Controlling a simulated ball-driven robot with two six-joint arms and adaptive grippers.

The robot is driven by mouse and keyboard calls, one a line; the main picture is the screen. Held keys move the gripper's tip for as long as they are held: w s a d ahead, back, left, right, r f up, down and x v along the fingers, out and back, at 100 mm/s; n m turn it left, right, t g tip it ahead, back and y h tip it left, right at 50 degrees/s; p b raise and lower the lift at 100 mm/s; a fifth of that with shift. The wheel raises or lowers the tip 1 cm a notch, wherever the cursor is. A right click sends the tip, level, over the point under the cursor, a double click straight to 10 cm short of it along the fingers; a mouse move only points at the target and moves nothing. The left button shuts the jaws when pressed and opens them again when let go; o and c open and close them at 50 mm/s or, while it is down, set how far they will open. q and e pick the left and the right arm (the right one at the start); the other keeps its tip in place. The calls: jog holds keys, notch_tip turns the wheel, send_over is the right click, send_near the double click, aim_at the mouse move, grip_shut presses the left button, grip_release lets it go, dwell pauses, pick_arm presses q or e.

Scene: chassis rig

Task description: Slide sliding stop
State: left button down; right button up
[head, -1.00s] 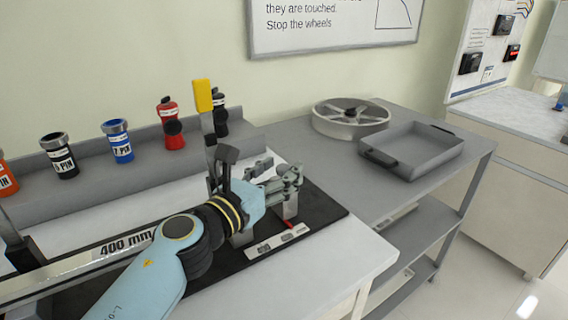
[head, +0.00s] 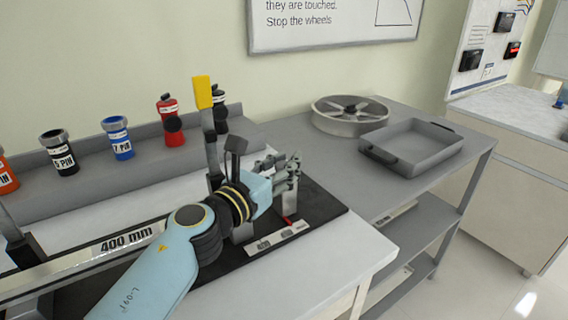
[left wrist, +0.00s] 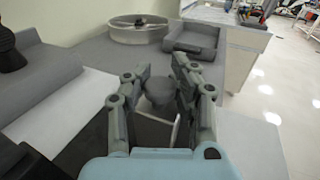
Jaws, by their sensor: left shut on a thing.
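My left gripper (head: 290,168) is at the right end of the black base plate, above a grey upright block (head: 289,203) with a red mark at its foot. In the left wrist view its two fingers (left wrist: 160,78) are closed around the rounded grey knob (left wrist: 160,92) of what looks like the sliding stop. The fingers hide part of it in the head view. The long rail (head: 85,262), labelled 400 mm, runs to the left behind my left forearm. My right gripper is not in view.
A grey shelf carries several labelled cylinders, including a blue one (head: 118,140) and a red one (head: 170,125). A spoked wheel (head: 350,114) and an empty grey tray (head: 412,147) lie on the side table.

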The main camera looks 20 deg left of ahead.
pick_arm(q)
jog(key=shift+a+f, duration=0.1)
jog(key=shift+f, duration=0.05)
jog(key=shift+w, duration=0.1)
jog(key=shift+w+d+f, duration=0.1)
jog(key=shift+w+d, duration=0.15)
jog(key=shift+d, duration=0.1)
jog(key=c, duration=1)
grip_release()
jog(key=shift+s+d, duration=0.1)
jog(key=shift+d, duration=0.1)
jog(key=shift+c, duration=0.2)
jog(key=shift+a+r, duration=0.1)
jog(key=shift+r, duration=0.1)
jog(key=shift+s+a, duration=0.1)
jog(key=shift+s, duration=0.15)
jog(key=v, duration=1.1)
jog(key=shift+s, duration=0.2)
jog(key=shift+a, duration=0.1)
